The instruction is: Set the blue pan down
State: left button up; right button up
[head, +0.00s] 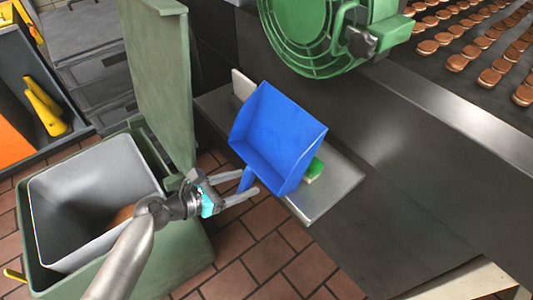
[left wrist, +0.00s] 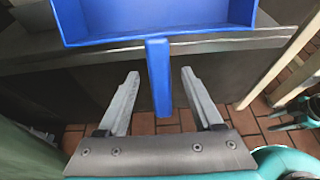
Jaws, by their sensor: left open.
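The blue pan (head: 278,135) is a dustpan resting tilted on a small metal shelf (head: 335,190) beside the green bin. Its handle sticks out toward my left gripper. In the left wrist view the blue pan (left wrist: 160,20) is at the top, and its handle hangs down between the two fingers. My left gripper (head: 250,190) is open around the handle, with a gap visible on both sides. A small green object (head: 314,170) shows partly behind the pan on the shelf; most of it is hidden.
A green bin (head: 185,245) with a raised lid (head: 160,75) and a grey inner container (head: 95,190) stands at left. A green round fan-like machine (head: 310,35) hangs above the pan. A conveyor with rows of brown sandwich cookies (head: 456,62) is at upper right.

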pick_arm(q)
jog(key=shift+w+d+f, duration=0.2)
jog(key=shift+w+d, duration=0.05)
jog(key=shift+d, duration=0.1)
grip_shut()
dwell(0.4)
